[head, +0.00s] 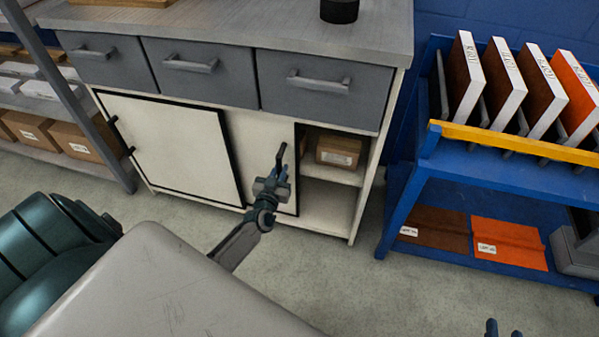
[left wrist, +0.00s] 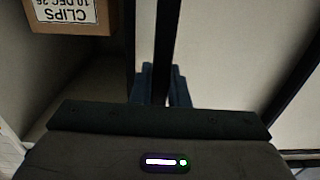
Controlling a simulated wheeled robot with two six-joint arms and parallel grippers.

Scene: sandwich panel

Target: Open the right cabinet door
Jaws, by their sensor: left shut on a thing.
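The cabinet's right door (head: 262,140) is a cream sliding panel with dark edging. It stands partly behind the left door (head: 165,145), with an opening on its right side. My left gripper (head: 281,172) is in front of the right door, shut on its dark upright handle (head: 280,154). In the left wrist view, the blue fingertips (left wrist: 161,84) sit on both sides of the dark handle bar (left wrist: 163,40). My right gripper (head: 503,331) shows only as two separated blue fingertips at the bottom edge; it is open with nothing seen between them.
Inside the opening, a cardboard box (head: 338,151) stands on a shelf; it also shows in the left wrist view (left wrist: 70,15). Grey drawers (head: 318,88) are above the doors. A blue rack (head: 405,205) stands at right. The floor (head: 350,280) in front is clear.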

